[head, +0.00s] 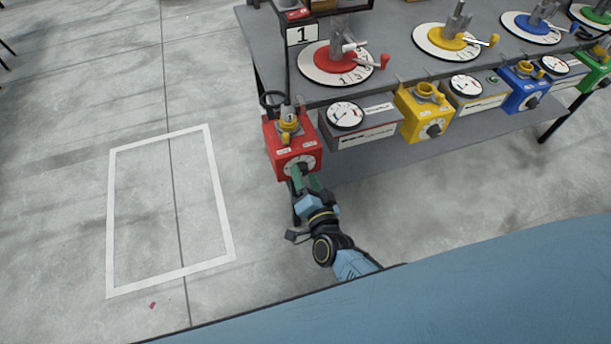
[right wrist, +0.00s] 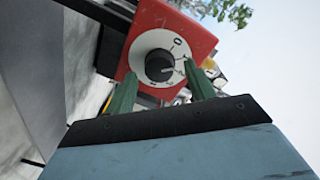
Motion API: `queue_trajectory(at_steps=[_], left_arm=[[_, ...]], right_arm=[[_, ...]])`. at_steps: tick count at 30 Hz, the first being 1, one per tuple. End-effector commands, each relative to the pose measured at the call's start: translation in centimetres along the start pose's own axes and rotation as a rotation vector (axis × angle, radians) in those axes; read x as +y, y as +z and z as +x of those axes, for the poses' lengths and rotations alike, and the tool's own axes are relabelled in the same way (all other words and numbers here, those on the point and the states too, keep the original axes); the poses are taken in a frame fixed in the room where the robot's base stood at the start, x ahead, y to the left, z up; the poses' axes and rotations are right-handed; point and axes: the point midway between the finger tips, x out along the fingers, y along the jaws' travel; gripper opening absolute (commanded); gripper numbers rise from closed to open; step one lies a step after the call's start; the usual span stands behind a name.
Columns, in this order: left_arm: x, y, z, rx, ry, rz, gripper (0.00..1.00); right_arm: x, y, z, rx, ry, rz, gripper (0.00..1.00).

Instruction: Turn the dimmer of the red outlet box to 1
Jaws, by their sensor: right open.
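The red outlet box (head: 290,150) stands at the left end of the bench's front edge, with a yellow-and-grey connector on its top. It also shows in the right wrist view (right wrist: 150,22). Its dimmer (right wrist: 159,65) is a black knob on a white round scale. A 0 is readable at the scale's upper right; the other marks are too small to read surely. My right gripper (head: 300,178) is in front of the box's face. In the right wrist view its green fingers (right wrist: 162,85) are open, one on each side of the knob. Contact with the knob cannot be told. My left gripper is not in view.
A grey box with a gauge (head: 345,115) stands right of the red box. Yellow (head: 425,115) and blue (head: 525,90) outlet boxes follow along the bench. Red, yellow and blue dials sit on the bench top (head: 400,65).

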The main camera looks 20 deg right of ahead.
Motion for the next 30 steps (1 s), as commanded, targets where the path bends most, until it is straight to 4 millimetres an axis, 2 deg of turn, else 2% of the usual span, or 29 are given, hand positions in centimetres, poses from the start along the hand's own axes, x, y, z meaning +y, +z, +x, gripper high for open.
queue_trajectory(at_steps=[15,21,30], left_arm=[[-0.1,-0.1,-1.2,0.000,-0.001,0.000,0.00],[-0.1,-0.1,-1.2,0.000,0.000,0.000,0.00],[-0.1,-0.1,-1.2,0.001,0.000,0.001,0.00]], right_arm=[[0.0,0.0,-10.6,-0.003,0.003,0.001,0.55],[0.0,0.0,-12.5,-0.002,0.001,0.000,0.55],[0.0,0.0,-12.8,-0.001,0.001,0.000,0.55]])
